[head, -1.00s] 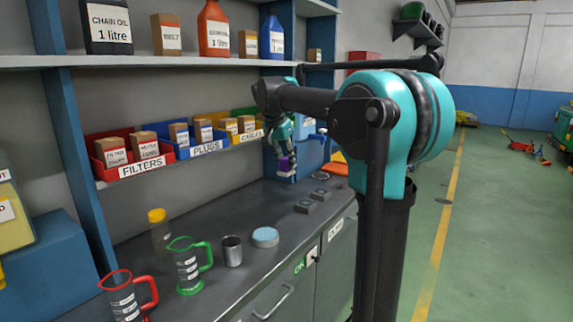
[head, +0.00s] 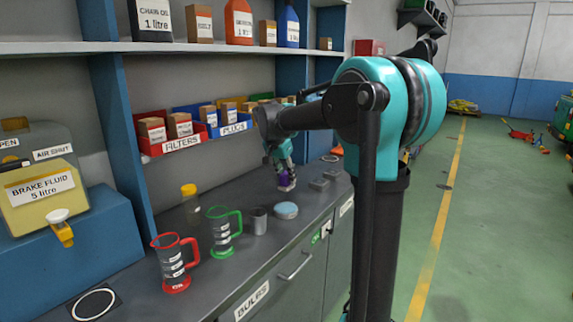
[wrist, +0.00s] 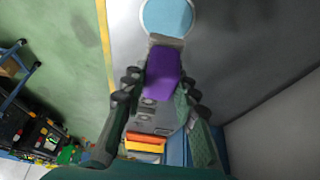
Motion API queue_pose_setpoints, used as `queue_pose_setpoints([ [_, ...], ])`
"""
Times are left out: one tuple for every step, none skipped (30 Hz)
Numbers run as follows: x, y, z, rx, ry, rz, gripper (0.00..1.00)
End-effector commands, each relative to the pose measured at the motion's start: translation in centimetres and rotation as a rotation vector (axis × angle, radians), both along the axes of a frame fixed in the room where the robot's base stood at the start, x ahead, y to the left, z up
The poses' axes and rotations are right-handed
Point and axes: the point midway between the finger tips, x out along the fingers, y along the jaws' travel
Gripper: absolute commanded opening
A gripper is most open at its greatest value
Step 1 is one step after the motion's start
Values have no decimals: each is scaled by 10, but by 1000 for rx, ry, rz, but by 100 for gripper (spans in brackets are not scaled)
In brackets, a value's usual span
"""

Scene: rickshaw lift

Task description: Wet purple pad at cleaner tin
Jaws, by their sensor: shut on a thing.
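My gripper (head: 284,170) is shut on the purple pad (wrist: 162,73) and holds it above the bench. The pad has a grey end in the wrist view, pointing toward the tin. In the head view the purple pad (head: 286,180) shows small and partly hidden by the fingers. The cleaner tin (head: 286,210), round with a light blue top, stands on the bench just in front of the pad. Its blue top (wrist: 167,16) also shows at the top of the wrist view, cut by the frame edge. Pad and tin look apart.
A metal cup (head: 258,221), a green-handled jug (head: 222,232), a red-handled jug (head: 172,264) and a yellow-capped bottle (head: 191,207) stand left of the tin. Grey blocks (head: 319,185) lie to the right. Shelves with bins rise behind.

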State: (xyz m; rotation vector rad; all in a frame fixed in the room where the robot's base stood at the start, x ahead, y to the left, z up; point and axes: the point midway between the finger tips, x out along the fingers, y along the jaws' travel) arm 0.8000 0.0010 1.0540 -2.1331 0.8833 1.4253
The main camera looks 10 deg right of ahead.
Motion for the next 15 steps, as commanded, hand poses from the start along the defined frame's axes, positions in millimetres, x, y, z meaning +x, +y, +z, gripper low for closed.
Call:
queue_pose_setpoints([
  [0, 0, -4, 0, 0, 0, 5],
  [0, 0, -5, 0, 0, 0, 5],
  [0, 0, -7, 0, 0, 0, 5],
  [0, 0, -9, 0, 0, 0, 5],
  [0, 0, -10, 0, 0, 0, 5],
  [0, 0, -13, 0, 0, 0, 5],
  [0, 0, -15, 0, 0, 0, 5],
  [0, 0, -18, 0, 0, 0, 5],
  [-1, 0, -22, 0, 0, 0, 5],
  [-1, 0, -24, 0, 0, 0, 5],
  [-1, 0, -28, 0, 0, 0, 5],
  [-1, 0, -32, 0, 0, 0, 5],
  [-1, 0, -35, 0, 0, 0, 5],
  [-1, 0, -38, 0, 0, 0, 5],
  [-1, 0, -42, 0, 0, 0, 5],
])
